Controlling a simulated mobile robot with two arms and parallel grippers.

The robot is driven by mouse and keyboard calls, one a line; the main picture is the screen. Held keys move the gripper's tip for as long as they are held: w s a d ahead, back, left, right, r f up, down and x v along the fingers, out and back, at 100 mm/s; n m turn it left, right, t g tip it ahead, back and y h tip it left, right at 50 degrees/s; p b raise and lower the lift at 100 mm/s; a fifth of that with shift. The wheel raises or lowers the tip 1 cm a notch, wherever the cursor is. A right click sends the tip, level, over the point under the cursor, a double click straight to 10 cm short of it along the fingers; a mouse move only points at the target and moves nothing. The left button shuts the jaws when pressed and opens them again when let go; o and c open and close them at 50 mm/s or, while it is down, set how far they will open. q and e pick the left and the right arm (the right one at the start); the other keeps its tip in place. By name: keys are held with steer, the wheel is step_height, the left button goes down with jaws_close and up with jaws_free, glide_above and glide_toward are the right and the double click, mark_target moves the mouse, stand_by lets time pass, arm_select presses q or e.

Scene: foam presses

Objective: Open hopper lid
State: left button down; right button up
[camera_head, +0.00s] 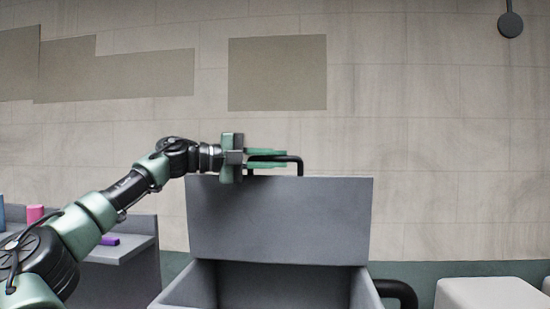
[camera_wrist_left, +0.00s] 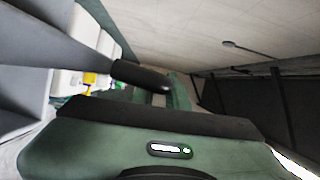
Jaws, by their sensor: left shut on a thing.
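The grey hopper (camera_head: 202,286) stands at the lower middle of the head view. Its flat grey lid (camera_head: 279,222) is raised and stands nearly upright at the back, with the open inside showing below it. A black bar handle (camera_head: 299,168) rises from the lid's top edge. My left gripper (camera_head: 268,158) is shut on this handle at the top of the lid. In the left wrist view the dark handle (camera_wrist_left: 142,76) lies by the green fingers, partly hidden. My right gripper is in neither view.
A grey counter (camera_head: 125,249) at the left carries a pink cylinder (camera_head: 35,214), a blue one and a purple piece (camera_head: 109,240). A black curved handle (camera_head: 402,292) is at the hopper's right. White padded blocks (camera_head: 490,293) stand at lower right. A tiled wall (camera_head: 450,150) is behind.

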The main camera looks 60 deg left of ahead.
arm_select(q)
steer(key=c, duration=1.4)
jaws_free()
steer(key=shift+s+a+f, duration=0.1)
steer(key=shift+s, duration=0.1)
steer(key=b+v, duration=0.3)
steer(key=v, duration=0.3)
steer(key=shift+s+a+b, duration=0.1)
steer(key=shift+s+b, duration=0.15)
steer(key=shift+b, duration=0.15)
steer(key=shift+s+a, duration=0.15)
steer(key=shift+s, duration=0.2)
